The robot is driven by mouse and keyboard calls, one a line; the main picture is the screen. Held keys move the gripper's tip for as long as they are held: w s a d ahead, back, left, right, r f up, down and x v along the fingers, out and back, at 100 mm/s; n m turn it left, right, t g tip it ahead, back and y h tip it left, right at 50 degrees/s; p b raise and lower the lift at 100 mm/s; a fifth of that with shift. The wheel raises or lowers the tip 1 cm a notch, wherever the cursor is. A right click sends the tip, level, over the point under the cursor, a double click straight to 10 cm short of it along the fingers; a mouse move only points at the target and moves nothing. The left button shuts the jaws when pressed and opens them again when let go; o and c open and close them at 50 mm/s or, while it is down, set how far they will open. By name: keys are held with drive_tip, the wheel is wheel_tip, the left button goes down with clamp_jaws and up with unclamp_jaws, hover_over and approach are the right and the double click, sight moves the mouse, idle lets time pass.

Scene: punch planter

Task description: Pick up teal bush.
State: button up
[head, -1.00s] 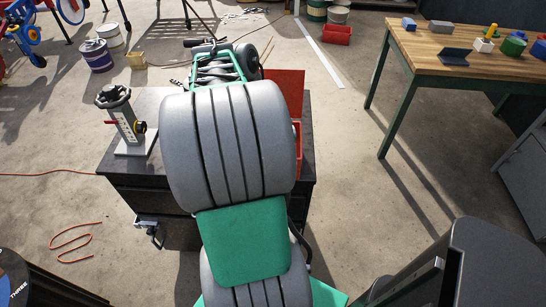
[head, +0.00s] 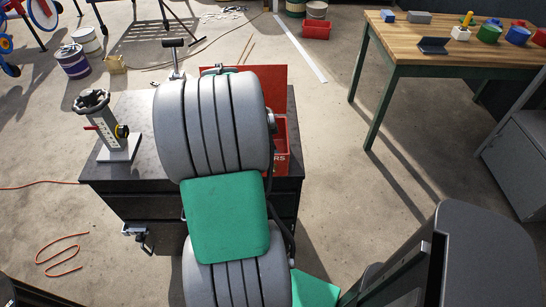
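I cannot make out a teal bush in the head view. My grey and green arm fills the middle of the picture and covers much of the dark cabinet top (head: 135,105). My gripper is hidden behind the arm, so its fingers and anything between them do not show.
A grey stand with a dark star-shaped top (head: 92,100) is on the cabinet's left. A metal post with a dark crossbar (head: 173,45) shows behind the arm. A wooden table (head: 400,45) with small coloured containers is at upper right. An orange cord (head: 62,255) lies on the floor.

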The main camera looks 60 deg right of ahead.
drive_tip(key=shift+c, duration=0.6)
clamp_jaws()
drive_tip(key=shift+r, duration=0.15)
